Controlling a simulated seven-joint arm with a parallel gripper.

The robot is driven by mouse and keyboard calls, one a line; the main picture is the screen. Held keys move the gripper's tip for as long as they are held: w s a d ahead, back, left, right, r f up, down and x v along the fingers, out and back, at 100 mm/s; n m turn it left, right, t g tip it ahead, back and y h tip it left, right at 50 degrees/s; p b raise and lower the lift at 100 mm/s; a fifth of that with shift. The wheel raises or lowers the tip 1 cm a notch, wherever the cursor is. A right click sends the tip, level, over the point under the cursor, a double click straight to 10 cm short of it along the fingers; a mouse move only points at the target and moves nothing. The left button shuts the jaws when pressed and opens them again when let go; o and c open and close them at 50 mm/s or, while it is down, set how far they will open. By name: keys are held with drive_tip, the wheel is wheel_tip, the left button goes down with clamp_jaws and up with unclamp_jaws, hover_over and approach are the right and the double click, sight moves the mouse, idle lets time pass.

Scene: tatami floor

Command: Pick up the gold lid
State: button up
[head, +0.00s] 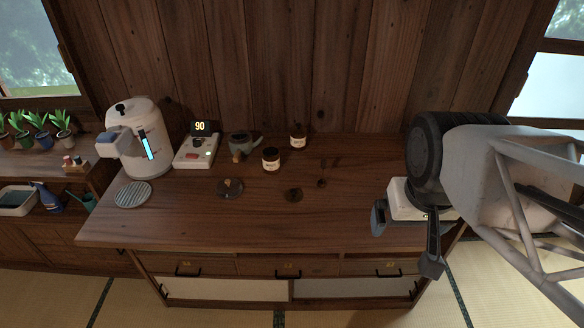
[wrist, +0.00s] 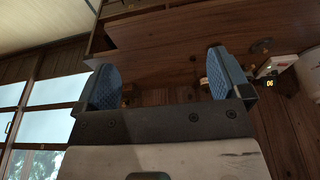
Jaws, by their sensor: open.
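A small flat, dark gold-brown disc (head: 294,194), which looks like the gold lid, lies on the wooden counter in front of two jars. A similar dark brown round piece with a small knob (head: 229,187) lies to its left. The front jar (head: 271,160) and the back jar (head: 298,141) are dark with pale labels. My gripper (head: 405,238) is at the counter's right end, well to the right of the disc. Its blue-padded fingers are wide apart and empty, as the wrist view also shows (wrist: 165,82). I cannot make out the lid in the wrist view.
A white kettle (head: 140,140), a scale reading 90 (head: 195,152), a dark pot (head: 242,144) and a striped round mat (head: 133,194) occupy the left. The counter between disc and gripper is mostly clear.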

drive_tip(key=n+g, duration=0.3)
drive_tip(key=n, duration=0.6)
hover_over(294, 194)
drive_tip(key=f, duration=1.5)
drive_tip(key=w+f, duration=0.1)
drive_tip(key=f, duration=0.6)
drive_tip(key=shift+f, duration=0.25)
drive_tip(key=shift+w+a+f, duration=0.25)
drive_tip(key=shift+a+f, duration=0.1)
drive_tip(key=shift+f, duration=0.1)
